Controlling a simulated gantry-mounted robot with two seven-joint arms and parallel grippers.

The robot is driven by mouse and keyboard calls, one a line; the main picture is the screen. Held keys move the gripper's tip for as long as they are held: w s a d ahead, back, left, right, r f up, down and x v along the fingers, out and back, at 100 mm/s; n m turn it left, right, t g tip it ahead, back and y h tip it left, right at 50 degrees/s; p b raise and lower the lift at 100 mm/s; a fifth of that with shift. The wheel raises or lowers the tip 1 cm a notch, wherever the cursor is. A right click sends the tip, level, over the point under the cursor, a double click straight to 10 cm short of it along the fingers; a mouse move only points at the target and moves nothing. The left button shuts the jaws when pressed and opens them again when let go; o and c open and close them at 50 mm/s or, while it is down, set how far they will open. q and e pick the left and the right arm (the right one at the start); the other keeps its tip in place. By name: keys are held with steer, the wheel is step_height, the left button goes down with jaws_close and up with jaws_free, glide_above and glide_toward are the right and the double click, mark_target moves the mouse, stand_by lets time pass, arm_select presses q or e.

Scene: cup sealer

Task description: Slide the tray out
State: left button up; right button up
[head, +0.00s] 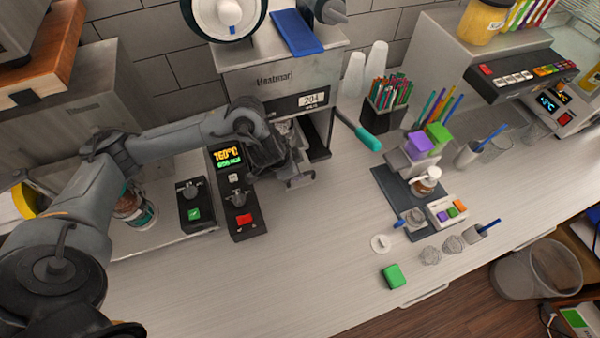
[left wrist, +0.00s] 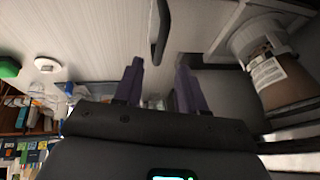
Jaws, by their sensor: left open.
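The cup sealer (head: 275,75) stands at the back, marked "Heatmart". The tray's handle (head: 300,181) juts out at the front of the sealer, over the counter. In the left wrist view the handle (left wrist: 160,30) is a dark bar beyond my fingertips, with a gap between them. My left gripper (head: 285,155) is at the sealer's front opening, beside the handle; its body hides much of the tray. In the wrist view my left gripper (left wrist: 159,72) has its two fingers apart with nothing between them. A labelled cup (left wrist: 265,65) with brown contents sits to the right. My right gripper is not in view.
A control panel (head: 236,190) reading 160°C stands left of my gripper. A teal-handled lever (head: 368,139) sticks out to the right of the sealer. A green block (head: 394,276) and white disc (head: 380,243) lie farther right.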

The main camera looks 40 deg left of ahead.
arm_select(q)
steer(key=shift+b+x, duration=0.4)
steer(key=shift+x, duration=2.3)
jaws_close()
